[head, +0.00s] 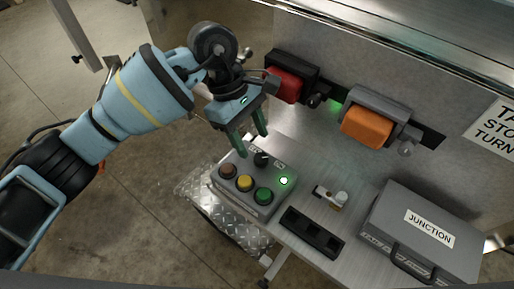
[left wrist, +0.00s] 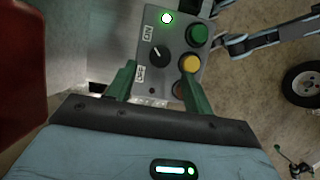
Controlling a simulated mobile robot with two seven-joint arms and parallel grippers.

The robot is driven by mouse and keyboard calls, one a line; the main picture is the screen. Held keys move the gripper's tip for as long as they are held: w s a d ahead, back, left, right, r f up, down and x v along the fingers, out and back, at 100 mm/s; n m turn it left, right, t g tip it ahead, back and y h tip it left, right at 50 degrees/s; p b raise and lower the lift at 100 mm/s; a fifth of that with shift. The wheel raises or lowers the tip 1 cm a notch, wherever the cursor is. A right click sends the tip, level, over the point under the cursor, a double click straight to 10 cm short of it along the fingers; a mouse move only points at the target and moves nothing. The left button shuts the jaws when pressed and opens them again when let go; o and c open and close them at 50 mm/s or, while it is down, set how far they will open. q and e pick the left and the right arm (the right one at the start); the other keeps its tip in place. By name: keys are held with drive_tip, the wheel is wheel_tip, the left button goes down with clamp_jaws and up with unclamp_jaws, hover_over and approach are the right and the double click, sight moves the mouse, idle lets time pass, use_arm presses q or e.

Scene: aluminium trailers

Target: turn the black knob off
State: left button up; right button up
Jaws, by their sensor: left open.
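The black knob (head: 261,159) is a round rotary switch with a white pointer line, at the back of a grey control box (head: 233,203). It also shows in the left wrist view (left wrist: 159,54), between a label reading "ON" and another label too small to read surely. The pointer is tilted between the labels. A green light (head: 284,181) glows beside it. My left gripper (head: 254,145) is open and empty, its green fingers above and behind the knob, apart from it. In the left wrist view the fingers (left wrist: 160,85) stand on either side below the knob. My right gripper is not in view.
The box also has green (head: 263,196), yellow (head: 244,183) and reddish-brown (head: 228,171) buttons. Red (head: 284,86) and orange (head: 367,127) units are fixed to the metal wall behind.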

sight(260, 157)
use_arm(q)
drive_tip(key=shift+x, duration=2.2)
drive_tip(key=c, duration=1)
